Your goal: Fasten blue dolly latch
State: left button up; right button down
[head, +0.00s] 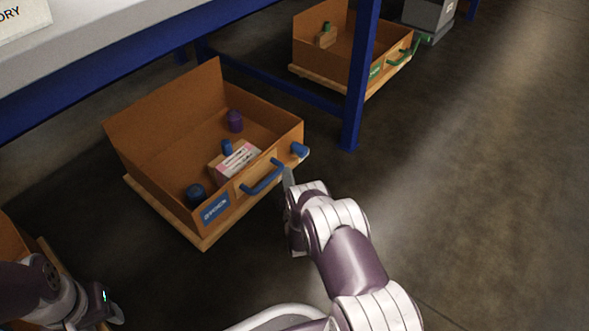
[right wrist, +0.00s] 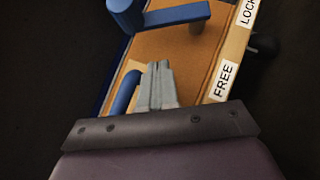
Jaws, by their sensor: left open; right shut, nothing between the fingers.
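The blue dolly latch (head: 299,149) is at the right end of the brown box's front panel in the head view. In the right wrist view the blue latch (right wrist: 170,16) crosses the top of the panel, its right end nearer the LOCK label (right wrist: 248,11) than the FREE label (right wrist: 223,82). My right gripper (head: 288,178) is shut and empty, just in front of the panel below the latch. Its fingertips (right wrist: 158,68) look apart from the latch. My left gripper (head: 117,313) is open at the lower left, partly hidden, far from the latch.
The brown box (head: 160,107) sits on a wooden dolly (head: 205,243) with a blue handle (head: 262,178) left of my right gripper. It holds several small items. A blue table leg (head: 356,95) stands behind. A second box (head: 320,52) with green fittings is farther back. Floor at right is clear.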

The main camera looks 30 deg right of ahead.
aim_at(303, 153)
jog(key=d, duration=0.1)
jog(key=w+d+r+b, duration=0.1)
jog(key=w+d+r, duration=0.1)
jog(key=shift+d+r+b, duration=0.15)
jog(key=shift+d+b, duration=0.1)
jog(key=shift+b, duration=0.15)
